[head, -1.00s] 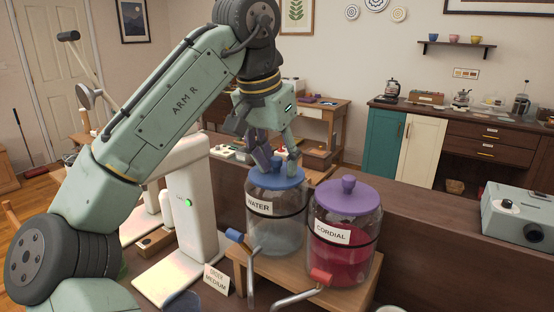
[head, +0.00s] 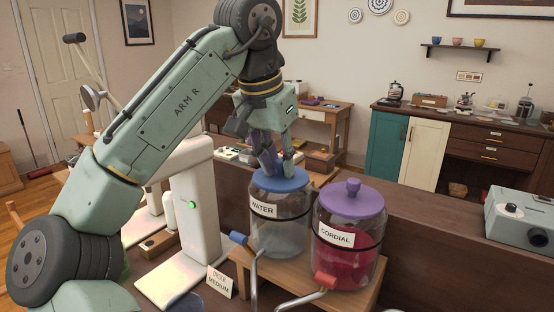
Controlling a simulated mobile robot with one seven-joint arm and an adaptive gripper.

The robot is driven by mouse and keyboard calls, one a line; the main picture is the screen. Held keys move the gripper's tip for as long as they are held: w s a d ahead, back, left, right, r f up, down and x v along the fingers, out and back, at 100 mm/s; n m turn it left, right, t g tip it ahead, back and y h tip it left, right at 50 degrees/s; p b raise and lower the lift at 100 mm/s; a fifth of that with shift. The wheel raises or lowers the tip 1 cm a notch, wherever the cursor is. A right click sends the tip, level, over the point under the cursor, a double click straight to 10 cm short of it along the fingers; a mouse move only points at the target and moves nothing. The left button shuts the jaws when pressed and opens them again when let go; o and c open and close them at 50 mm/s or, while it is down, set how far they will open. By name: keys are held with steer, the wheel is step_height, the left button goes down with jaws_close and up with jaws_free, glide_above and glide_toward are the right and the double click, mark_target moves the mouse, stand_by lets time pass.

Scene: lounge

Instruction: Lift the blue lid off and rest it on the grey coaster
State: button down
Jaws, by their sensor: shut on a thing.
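The blue lid (head: 296,183) sits on the clear glass jar labelled WATER (head: 291,232), level with its mouth. My gripper (head: 278,170) points down from above and its fingers are shut on the knob of the blue lid, hiding most of the knob. No gap shows between lid and jar. I cannot make out a grey coaster in this view.
A CORDIAL jar (head: 343,270) with a purple lid (head: 366,201) stands close on the right. Both jars stand on a wooden stand (head: 243,258) with taps in front. A white machine (head: 194,215) and an order card (head: 220,281) are to the left. A grey-green box (head: 520,215) is at far right.

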steer(key=shift+d+f+p, duration=0.15)
steer(key=shift+d+p, duration=0.1)
steer(key=shift+p, duration=0.15)
steer(key=shift+r, duration=0.3)
steer(key=shift+w+r+p, duration=0.2)
steer(key=shift+r+p, duration=0.1)
steer(key=shift+p, duration=0.05)
steer(key=shift+r, duration=0.1)
steer(key=shift+r, duration=2)
steer(key=shift+f, duration=0.15)
